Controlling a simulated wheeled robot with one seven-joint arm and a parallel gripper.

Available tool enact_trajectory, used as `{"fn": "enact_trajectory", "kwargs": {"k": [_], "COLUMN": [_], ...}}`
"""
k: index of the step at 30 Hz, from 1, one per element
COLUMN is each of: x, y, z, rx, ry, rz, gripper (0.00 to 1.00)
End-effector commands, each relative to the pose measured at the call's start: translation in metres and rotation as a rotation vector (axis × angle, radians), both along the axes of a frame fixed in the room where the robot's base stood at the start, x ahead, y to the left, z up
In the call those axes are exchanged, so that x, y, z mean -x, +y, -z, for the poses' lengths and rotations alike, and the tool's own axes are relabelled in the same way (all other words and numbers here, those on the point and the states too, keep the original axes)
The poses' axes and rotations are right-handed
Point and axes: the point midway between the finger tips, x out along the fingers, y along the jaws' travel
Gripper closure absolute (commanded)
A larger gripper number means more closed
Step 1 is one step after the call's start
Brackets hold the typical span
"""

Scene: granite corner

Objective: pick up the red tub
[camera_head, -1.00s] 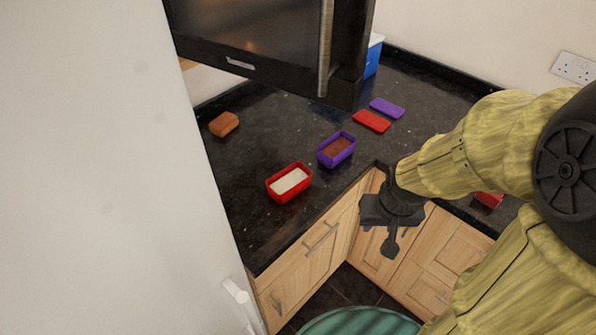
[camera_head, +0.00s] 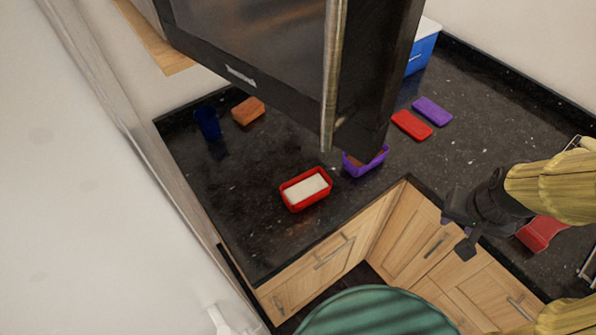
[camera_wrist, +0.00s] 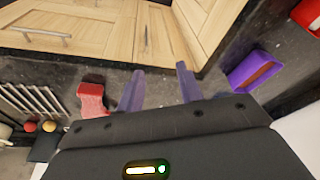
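The red tub (camera_head: 309,202) stands upright on the dark granite counter, left of the inner corner and near the front edge. It holds something white, level with its rim. A red piece at the top right of the wrist view (camera_wrist: 309,14) appears to be this tub, cut off by the frame. My gripper (camera_head: 463,238) is to the right of the tub, well apart from it, near the counter's front edge. In the wrist view its two fingers (camera_wrist: 161,88) are spread, with nothing between them.
A purple tub (camera_head: 365,169) with brown contents stands right of the red tub, partly hidden by the wall cupboard (camera_head: 372,75). Red (camera_head: 411,125) and purple (camera_head: 432,111) lids lie behind. A blue cup (camera_head: 208,122) and orange-brown block (camera_head: 248,111) stand at back left.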

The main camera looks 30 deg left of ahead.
Motion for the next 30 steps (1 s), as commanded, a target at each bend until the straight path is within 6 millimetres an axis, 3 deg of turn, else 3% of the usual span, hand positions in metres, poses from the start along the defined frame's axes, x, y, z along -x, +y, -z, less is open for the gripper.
{"fn": "enact_trajectory", "kwargs": {"k": [5,14,22,30], "x": [0.0,-0.024,-0.055,-0.088], "y": [0.0,0.031,0.096,0.172], "z": [0.0,0.016,0.029,0.017], "rx": [0.0,-0.052,-0.265,-0.477], "ry": [0.0,0.133,0.515,0.977], "rz": [0.0,0.119,0.43,0.649], "gripper": [0.62,0.03,0.03,0.03]}}
